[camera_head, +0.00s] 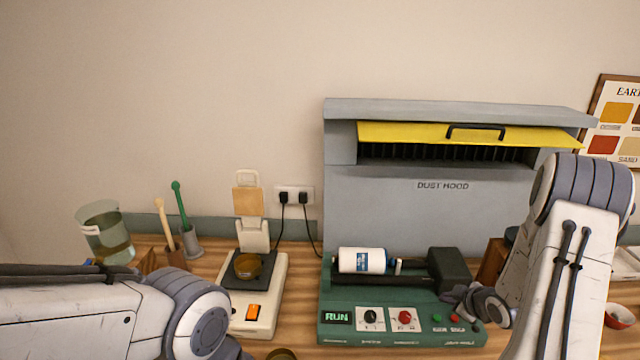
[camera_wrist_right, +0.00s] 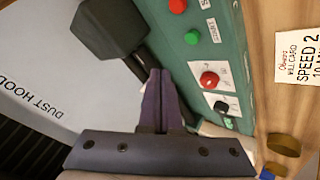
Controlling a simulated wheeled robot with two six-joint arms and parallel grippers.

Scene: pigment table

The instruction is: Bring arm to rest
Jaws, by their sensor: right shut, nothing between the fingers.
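My right arm (camera_head: 565,280) comes in from the right in the head view. Its dark gripper (camera_head: 458,294) is over the right end of the green machine (camera_head: 345,340), in front of the dark motor block (camera_head: 450,268). In the right wrist view, the two purple-grey fingers (camera_wrist_right: 158,98) are together with nothing between them. The green machine's panel shows beside them. My left arm (camera_head: 80,315) crosses the lower left of the head view. Its gripper is out of the picture.
A grey dust hood (camera_head: 440,215) stands behind the machine, which holds a white labelled jar (camera_head: 361,261). Left are a scale (camera_head: 265,310) with a brown dish (camera_head: 247,266), tools in holders and a glass beaker (camera_head: 105,235). A red-and-white bowl (camera_head: 619,316) sits right.

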